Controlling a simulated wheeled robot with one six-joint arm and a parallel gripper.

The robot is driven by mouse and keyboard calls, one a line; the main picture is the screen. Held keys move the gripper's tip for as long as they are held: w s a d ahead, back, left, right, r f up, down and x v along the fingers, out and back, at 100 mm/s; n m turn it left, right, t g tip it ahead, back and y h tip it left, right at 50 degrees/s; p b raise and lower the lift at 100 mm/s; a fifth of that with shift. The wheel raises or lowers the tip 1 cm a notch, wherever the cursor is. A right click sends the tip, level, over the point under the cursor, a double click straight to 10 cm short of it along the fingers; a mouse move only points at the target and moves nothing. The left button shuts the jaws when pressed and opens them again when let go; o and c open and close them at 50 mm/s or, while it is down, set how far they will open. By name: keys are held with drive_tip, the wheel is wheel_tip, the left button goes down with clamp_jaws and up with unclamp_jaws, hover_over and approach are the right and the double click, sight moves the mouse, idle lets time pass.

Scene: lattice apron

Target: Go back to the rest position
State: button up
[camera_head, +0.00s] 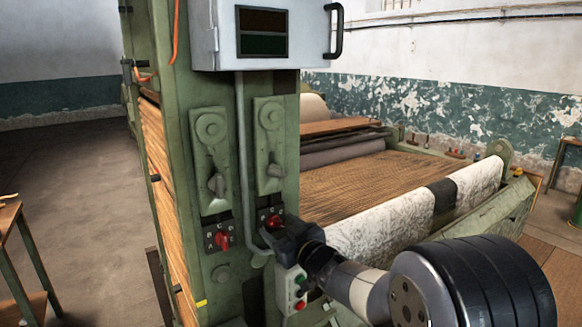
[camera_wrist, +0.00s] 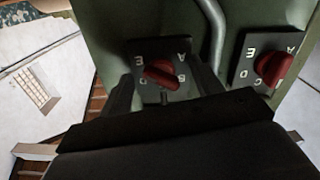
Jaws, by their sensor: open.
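My gripper (camera_head: 277,232) is at the green machine post in the head view, close to the right-hand red knob (camera_head: 271,218). In the wrist view my gripper (camera_wrist: 164,82) is open, with its dark fingers on either side of a red knob (camera_wrist: 161,74) on a lettered plate. Gaps show between the knob and the fingers. That plate's letters appear upside down. A second red knob (camera_wrist: 274,66) on a similar plate is outside the fingers, to the right in the wrist view. The left-hand red knob (camera_head: 223,240) is clear in the head view.
A push-button box (camera_head: 292,287) sits just below my gripper. A grey conduit (camera_head: 241,150) runs down the post between two lever plates. A control cabinet (camera_head: 262,35) hangs above. A patterned roll (camera_head: 385,225) lies to the right. Open floor (camera_head: 80,190) is at left.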

drive_tip(key=n+b, duration=0.3)
drive_tip(key=n, duration=0.3)
drive_tip(key=shift+d+n, duration=0.1)
drive_tip(key=shift+n, duration=0.3)
drive_tip(key=n+b, duration=0.1)
drive_tip(key=n, duration=0.2)
drive_tip(key=shift+w+b, duration=0.1)
drive_tip(key=shift+b, duration=0.3)
drive_tip(key=n, duration=0.1)
drive_tip(key=n+b, duration=0.1)
drive_tip(key=n, duration=0.1)
drive_tip(key=shift+r+n+b, duration=0.2)
drive_tip(key=shift+n+b, duration=0.1)
drive_tip(key=shift+d, duration=0.1)
